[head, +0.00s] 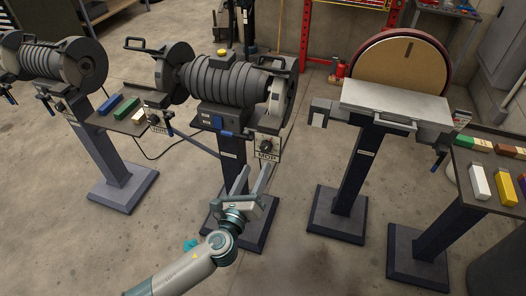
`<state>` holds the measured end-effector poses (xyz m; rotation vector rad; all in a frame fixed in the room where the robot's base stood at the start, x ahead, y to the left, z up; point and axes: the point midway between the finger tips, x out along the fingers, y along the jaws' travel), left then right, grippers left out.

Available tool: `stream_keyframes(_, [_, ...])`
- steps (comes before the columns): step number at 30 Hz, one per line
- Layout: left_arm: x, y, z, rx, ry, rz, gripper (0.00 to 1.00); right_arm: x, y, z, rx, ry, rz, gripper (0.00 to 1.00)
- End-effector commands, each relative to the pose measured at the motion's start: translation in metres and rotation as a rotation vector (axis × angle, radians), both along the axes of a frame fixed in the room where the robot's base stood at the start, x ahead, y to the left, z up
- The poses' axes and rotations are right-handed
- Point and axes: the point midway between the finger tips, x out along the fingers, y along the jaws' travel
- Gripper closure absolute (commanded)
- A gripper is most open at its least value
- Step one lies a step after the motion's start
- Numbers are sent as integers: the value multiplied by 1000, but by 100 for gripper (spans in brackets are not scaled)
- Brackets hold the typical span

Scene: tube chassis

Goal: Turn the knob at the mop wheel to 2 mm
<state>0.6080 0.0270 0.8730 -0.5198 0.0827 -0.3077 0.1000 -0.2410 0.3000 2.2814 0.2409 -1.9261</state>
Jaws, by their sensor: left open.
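The knob (266,145) is a small dark dial on a pale plate labelled MOP (268,156), below the right-hand end of the middle grinding machine. Its setting is too small to read. The mop wheel (284,98) sits above it, partly hidden by its dark guard. My left gripper (254,177) is open and empty, fingers pointing up and away, just below the MOP plate and apart from the knob. My right gripper is not in view.
A disc sander (398,97) stands to the right, and another tray (468,145) of bars is at far right. A bare floor gap (300,185) lies between the pedestals.

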Motion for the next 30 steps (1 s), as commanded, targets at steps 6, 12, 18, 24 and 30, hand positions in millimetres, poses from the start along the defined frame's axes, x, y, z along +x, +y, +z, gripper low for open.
stream_keyframes(6, [39,-12,1,2,-2,2,52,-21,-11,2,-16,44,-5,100])
stream_keyframes(12, [64,-20,1,2,-1,1,52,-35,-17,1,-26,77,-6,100])
stream_keyframes(18, [76,-24,0,1,0,1,52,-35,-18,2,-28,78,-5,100])
stream_keyframes(24, [77,-25,0,1,0,0,52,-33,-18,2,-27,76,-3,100])
stream_keyframes(30, [77,-25,0,1,0,1,69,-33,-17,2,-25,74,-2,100])
